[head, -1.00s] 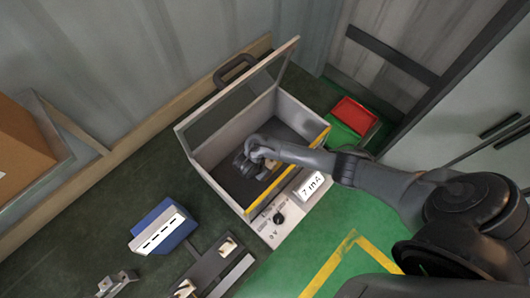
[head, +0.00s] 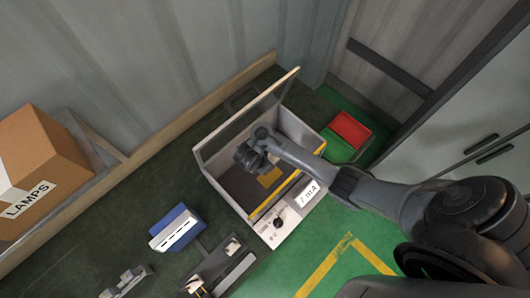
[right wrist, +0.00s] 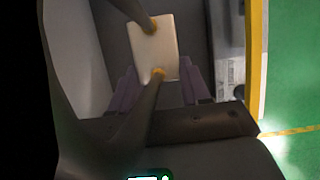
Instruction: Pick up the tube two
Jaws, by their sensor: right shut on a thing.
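In the head view my right gripper (head: 247,156) is inside the open box (head: 232,188), low towards its floor; its fingertips are hard to make out there. In the right wrist view its two dark fingers (right wrist: 154,50) with yellow tips are shut on a flat cream block (right wrist: 152,48), one tip at each end. Purple pieces (right wrist: 193,82) show just beyond the block, on both sides. I cannot tell whether the block belongs to tube two. No tube is clearly seen. My left gripper is not in view.
The box's lid (head: 245,120) stands raised at the back. A meter (head: 308,193) and a panel with a knob (head: 278,222) sit along the front. A red bin (head: 348,130) is to the right. A blue case (head: 175,228) and a LAMPS carton (head: 38,165) are to the left.

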